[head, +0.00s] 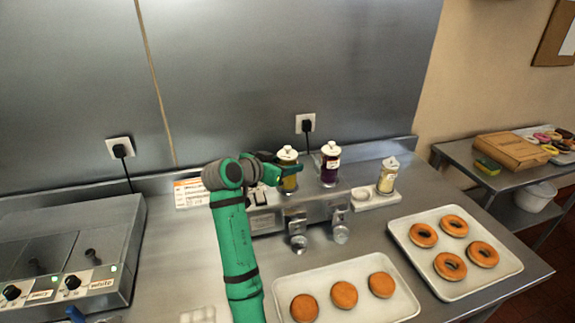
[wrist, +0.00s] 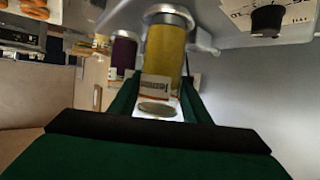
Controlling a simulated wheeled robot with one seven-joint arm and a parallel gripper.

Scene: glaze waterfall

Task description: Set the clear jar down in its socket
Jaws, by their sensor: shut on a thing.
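The clear jar (head: 289,182), with yellow filling and a white lid, stands upright at the left socket of the metal dispenser (head: 318,209). My gripper (head: 290,167) is shut on it from the left, high on its body. In the wrist view the yellow jar (wrist: 166,52) shows upside down between my green fingers, with its printed label. A metal ring (wrist: 168,14) surrounds its base end. I cannot tell whether the jar is fully seated. The socket's inside is hidden.
A purple jar (head: 329,165) stands close at the right. Trays of doughnuts (head: 345,295) lie in front. A steel wall is behind.

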